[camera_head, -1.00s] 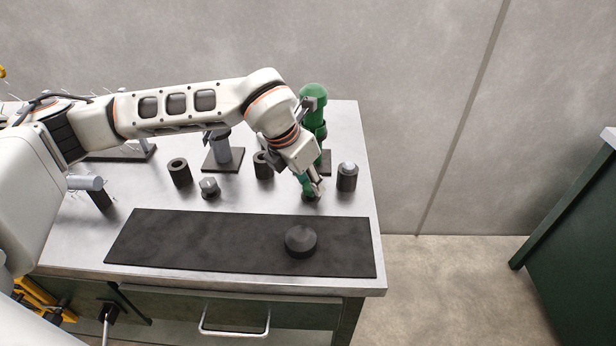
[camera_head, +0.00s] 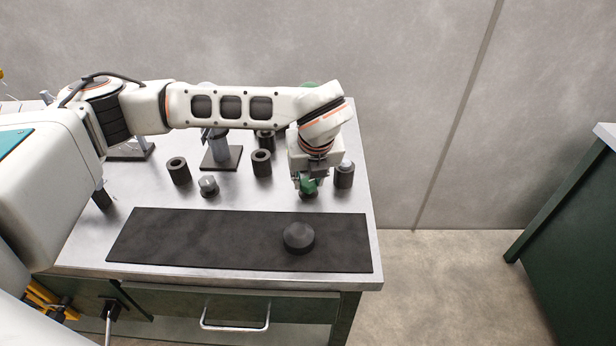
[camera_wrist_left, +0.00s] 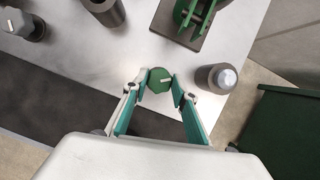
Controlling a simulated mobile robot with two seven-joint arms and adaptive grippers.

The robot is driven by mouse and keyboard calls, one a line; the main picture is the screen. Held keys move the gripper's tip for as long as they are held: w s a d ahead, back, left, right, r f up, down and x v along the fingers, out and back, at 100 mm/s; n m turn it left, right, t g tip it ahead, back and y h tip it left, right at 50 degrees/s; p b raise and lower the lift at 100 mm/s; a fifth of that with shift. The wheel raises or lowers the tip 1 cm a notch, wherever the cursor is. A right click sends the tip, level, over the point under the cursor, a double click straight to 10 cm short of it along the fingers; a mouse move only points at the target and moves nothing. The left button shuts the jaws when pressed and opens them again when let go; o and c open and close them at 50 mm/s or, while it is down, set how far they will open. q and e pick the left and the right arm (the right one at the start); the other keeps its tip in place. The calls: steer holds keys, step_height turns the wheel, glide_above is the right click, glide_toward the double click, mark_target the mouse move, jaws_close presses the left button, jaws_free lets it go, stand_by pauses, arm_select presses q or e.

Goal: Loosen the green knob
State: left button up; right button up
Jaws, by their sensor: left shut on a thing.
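The green knob (camera_head: 308,186) sits low on the metal table, near the right end and just behind the black mat. It is small and faceted, with a pale mark on top in the left wrist view (camera_wrist_left: 159,80). My left gripper (camera_head: 309,184) points down at it from above, with one finger on each side. In the left wrist view the fingertips (camera_wrist_left: 160,84) close on the knob's sides. The knob's base is mostly hidden. My right gripper is not in view.
A dark cylinder with a pale top (camera_head: 344,174) stands close to the right of the knob. Several dark hollow cylinders, such as one (camera_head: 261,163) to the left, and a grey knob (camera_head: 208,186) stand nearby. A black mat (camera_head: 180,238) carries a dark round piece (camera_head: 299,238).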

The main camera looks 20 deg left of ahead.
arm_select(q)
steer(key=n+y, duration=0.1)
steer(key=n, duration=0.2)
steer(key=shift+d+n+g, duration=0.1)
steer(key=shift+n+g, duration=0.3)
steer(key=n+g, duration=0.1)
steer(key=n, duration=0.1)
steer(key=n+g+y, duration=0.1)
steer(key=n, duration=0.2)
steer(key=shift+w, duration=0.15)
steer(key=n, duration=0.2)
steer(key=n+g+p, duration=0.1)
steer(key=n, duration=0.1)
steer(key=shift+w+n+g, duration=0.1)
steer(key=shift+n+g, duration=0.2)
steer(key=shift+n, duration=0.1)
steer(key=shift+n+g, duration=0.6)
steer(key=shift+n, duration=0.8)
steer(key=o, duration=1.1)
steer(key=shift+f, duration=0.1)
steer(key=shift+c, duration=0.2)
steer(key=shift+w, duration=0.1)
